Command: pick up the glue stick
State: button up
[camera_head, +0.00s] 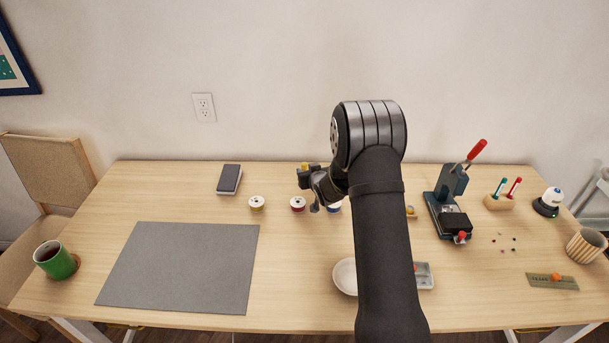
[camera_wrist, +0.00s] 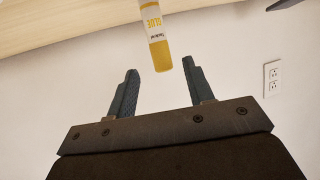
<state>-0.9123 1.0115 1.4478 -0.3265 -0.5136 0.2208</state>
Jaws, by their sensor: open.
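My gripper is open and empty. In the head view my gripper (camera_head: 308,185) is above the back middle of the table. A small yellow patch shows at the gripper there; I cannot tell whether it is the glue stick. My arm hides part of the table.
Thread spools (camera_head: 257,202) (camera_head: 298,203) stand near the gripper on the wooden table (camera_head: 200,210). A dark box (camera_head: 229,179) and grey mat (camera_head: 180,268) lie left. A press (camera_head: 449,205) stands right, and a white bowl (camera_head: 344,276) sits in front. The wall is close behind.

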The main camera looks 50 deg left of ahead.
aim_at(306, 168)
jog(key=shift+x, duration=2.65)
jog(key=shift+s, duration=0.1)
grip_shut()
